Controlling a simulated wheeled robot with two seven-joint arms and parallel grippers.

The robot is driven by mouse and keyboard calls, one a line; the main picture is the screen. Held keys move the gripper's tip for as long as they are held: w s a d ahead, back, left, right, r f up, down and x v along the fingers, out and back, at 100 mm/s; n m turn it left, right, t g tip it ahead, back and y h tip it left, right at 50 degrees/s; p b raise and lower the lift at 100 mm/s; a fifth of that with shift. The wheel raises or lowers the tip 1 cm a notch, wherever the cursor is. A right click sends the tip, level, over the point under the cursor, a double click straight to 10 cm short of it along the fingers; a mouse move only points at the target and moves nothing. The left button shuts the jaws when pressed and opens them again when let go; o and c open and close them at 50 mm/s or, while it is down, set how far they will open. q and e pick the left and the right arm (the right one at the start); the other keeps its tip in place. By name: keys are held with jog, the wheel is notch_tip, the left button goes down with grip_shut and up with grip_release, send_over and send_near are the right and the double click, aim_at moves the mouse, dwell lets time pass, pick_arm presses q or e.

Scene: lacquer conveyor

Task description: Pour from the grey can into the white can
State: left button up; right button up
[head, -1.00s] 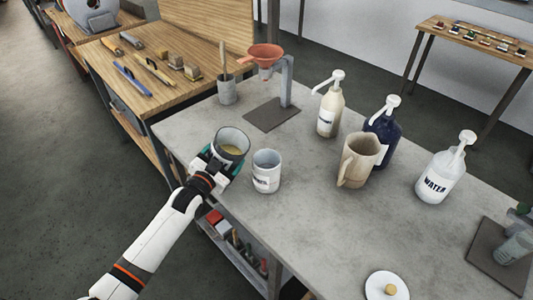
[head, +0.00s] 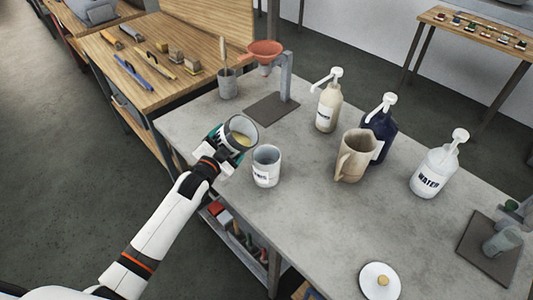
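The grey can (head: 243,128) is in my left gripper (head: 222,138), at the table's left edge. It is tilted toward the right, and yellowish liquid shows inside it. The gripper's fingers are partly hidden by the can. The white can (head: 266,167) stands upright on the grey table, just right of and below the grey can in the picture. It has a dark-lettered label, and its mouth is open. The two cans look close together; I cannot tell whether they touch. My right gripper is not in view.
A beige pitcher (head: 353,157) and pump bottles in cream (head: 327,108), dark blue (head: 378,128) and white (head: 431,168) stand to the right. An orange funnel (head: 265,50) on a stand is behind. A white lid (head: 380,281) lies in front. The table (head: 305,215) is clear between.

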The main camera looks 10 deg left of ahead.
aim_at(237, 127)
pick_arm(q)
jog(key=shift+r+m, duration=0.5)
jog(key=shift+f+m+y, duration=0.1)
jog(key=shift+m+y, duration=0.2)
jog(key=shift+m, duration=0.4)
dwell(1.0)
jog(key=shift+d+r+m+y+p, duration=0.1)
jog(key=shift+r+m+y+p, duration=0.45)
jog(key=shift+r+m, duration=0.85)
dwell(2.6)
jog(key=shift+d+f+m+p, duration=0.15)
jog(key=shift+d+m+p, duration=0.15)
jog(key=shift+d+m, duration=0.25)
dwell(1.2)
